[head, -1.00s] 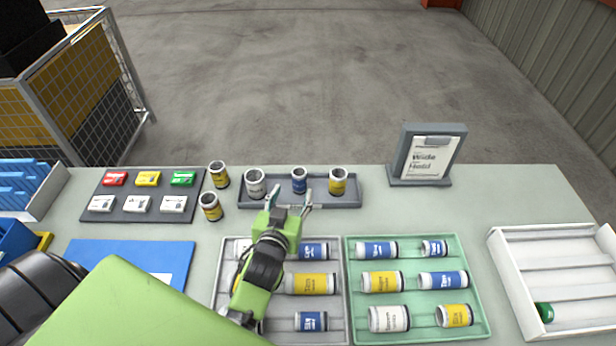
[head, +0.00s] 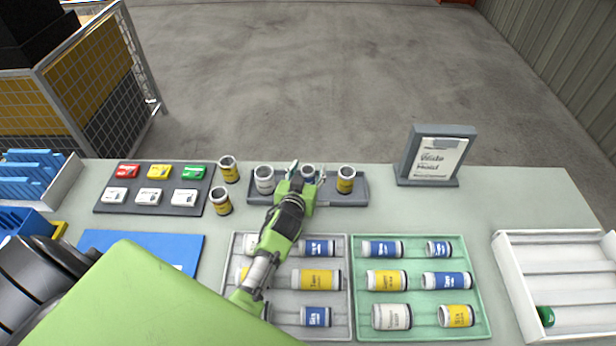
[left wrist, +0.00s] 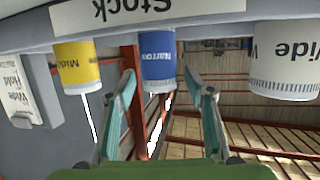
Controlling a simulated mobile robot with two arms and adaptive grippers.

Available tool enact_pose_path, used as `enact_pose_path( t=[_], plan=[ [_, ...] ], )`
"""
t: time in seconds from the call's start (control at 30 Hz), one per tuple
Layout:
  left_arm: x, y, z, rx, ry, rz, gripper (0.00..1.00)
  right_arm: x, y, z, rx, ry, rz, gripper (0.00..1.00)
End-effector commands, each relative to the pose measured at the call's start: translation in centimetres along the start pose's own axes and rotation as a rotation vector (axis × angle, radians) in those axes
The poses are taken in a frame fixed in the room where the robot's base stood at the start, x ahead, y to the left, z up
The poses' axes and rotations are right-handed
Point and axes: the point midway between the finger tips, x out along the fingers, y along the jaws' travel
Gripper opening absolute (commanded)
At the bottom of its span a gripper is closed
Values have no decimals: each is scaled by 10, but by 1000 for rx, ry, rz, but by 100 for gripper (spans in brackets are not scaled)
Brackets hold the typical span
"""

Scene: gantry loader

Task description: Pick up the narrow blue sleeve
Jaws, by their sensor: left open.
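The narrow blue sleeve (head: 308,170) stands upright in the grey stock tray (head: 352,199), between a white sleeve (head: 264,180) and a yellow sleeve (head: 346,179). My left gripper (head: 306,177) is open and empty, its fingers reaching either side of the blue sleeve; its palm hides the sleeve's lower part in the head view. In the left wrist view, the picture is upside down and the blue sleeve (left wrist: 157,58) shows between the two fingertips with part of its label readable. I cannot tell whether a finger touches it. My right gripper is not in view.
Two yellow sleeves (head: 221,201) stand left of the stock tray. A sign stand (head: 430,180) is to its right. In front, a grey tray (head: 347,300) and a green tray (head: 487,300) hold lying sleeves. A white rack (head: 500,236) is far right.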

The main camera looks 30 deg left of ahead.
Motion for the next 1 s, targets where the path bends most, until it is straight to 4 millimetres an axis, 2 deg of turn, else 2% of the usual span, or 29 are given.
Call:
enact_pose_path(
  t=[0.27,0.3,0.47,0.5,0.83,1.0],
  plan=[
    [3,0,0,0,1,0,48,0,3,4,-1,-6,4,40],
    [3,0,0,0,1,0,43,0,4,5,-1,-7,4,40],
    [3,0,0,0,1,0,2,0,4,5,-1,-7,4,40],
    [3,0,0,0,1,0,0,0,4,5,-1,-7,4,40],
    [3,0,-3,0,4,1,0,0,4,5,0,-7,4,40],
    [0,-1,-14,2,7,0,0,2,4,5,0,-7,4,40]
  ],
)
